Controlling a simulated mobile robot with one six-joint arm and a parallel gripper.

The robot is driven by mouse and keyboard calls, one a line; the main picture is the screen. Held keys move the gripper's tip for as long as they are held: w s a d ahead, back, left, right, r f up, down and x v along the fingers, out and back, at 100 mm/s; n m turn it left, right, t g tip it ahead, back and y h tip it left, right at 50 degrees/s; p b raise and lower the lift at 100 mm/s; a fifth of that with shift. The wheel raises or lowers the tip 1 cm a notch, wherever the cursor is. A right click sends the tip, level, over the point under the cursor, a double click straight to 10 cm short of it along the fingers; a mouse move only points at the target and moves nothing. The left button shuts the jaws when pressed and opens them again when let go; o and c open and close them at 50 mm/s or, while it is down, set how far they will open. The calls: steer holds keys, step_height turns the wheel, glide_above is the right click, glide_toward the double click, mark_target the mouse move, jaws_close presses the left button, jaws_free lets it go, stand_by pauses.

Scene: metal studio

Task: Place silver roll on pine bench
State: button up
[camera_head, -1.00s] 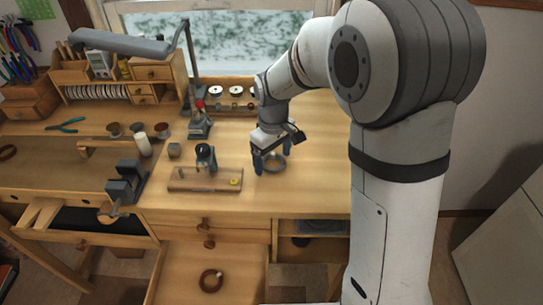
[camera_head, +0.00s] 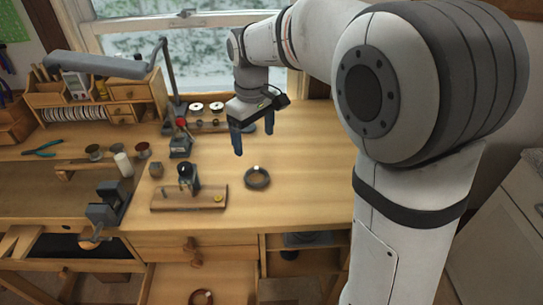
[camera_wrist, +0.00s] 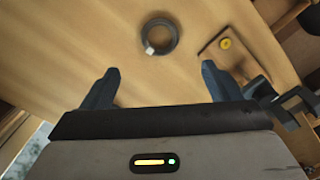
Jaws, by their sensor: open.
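The silver roll (camera_head: 257,178), a dark grey ring-shaped coil with a small pale tab, lies flat on the bare top of the pine bench (camera_head: 315,165). In the wrist view the roll (camera_wrist: 158,37) lies on the wood beyond my fingertips, apart from them. My gripper (camera_head: 253,143) is open and empty, above the bench and behind the roll in the head view. Its two blue fingers also show spread apart in the wrist view (camera_wrist: 160,69).
A wooden board (camera_head: 188,199) with a small dark tool and a yellow piece lies left of the roll. A vise (camera_head: 108,205) is at the bench's left. Spools (camera_head: 197,107) and a lamp stand behind. The bench's right side is clear.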

steer(key=s+d+f+m+t, duration=0.1)
steer(key=s+d+m, duration=0.3)
steer(key=s+d, duration=0.3)
steer(key=s+d+f+m+t, duration=0.1)
steer(key=s+d+f+m, duration=0.1)
steer(key=s+d+m, duration=0.2)
steer(key=s+d, duration=0.3)
steer(key=s, duration=0.5)
steer(key=shift+s+d+m+t, duration=0.15)
steer(key=shift+s+m+t, duration=0.15)
steer(key=shift+t, duration=0.1)
steer(key=shift+w, duration=0.1)
